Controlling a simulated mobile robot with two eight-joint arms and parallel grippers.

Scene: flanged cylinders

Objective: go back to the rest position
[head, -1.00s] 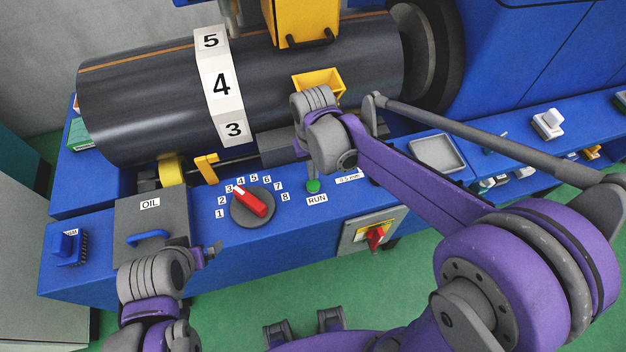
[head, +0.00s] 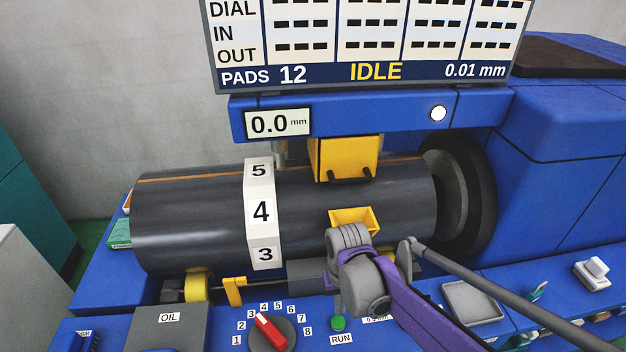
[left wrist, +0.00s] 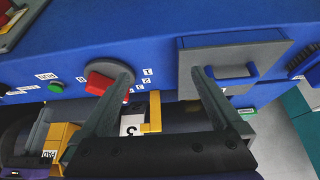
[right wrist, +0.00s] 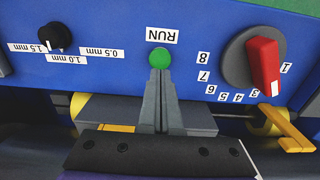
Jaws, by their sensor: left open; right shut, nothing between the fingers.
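My right gripper (head: 338,302) is in front of the large dark roller, above the green RUN button (head: 338,323). In the right wrist view its two fingers (right wrist: 161,82) are together and empty, with the tips at the button's edge; I cannot tell whether they touch it. My left gripper (left wrist: 160,72) shows only in its wrist view. Its fingers are wide apart with nothing held, facing the blue panel with the red dial (left wrist: 104,84) and the grey OIL box (left wrist: 232,62). The left arm is out of the head view.
The dark roller (head: 190,225) with its numbered white band lies behind the blue front panel. A screen (head: 365,45) above reads IDLE, and a small display reads 0.0 mm. The red dial (head: 270,332) and a grey tray (head: 472,303) are on the panel.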

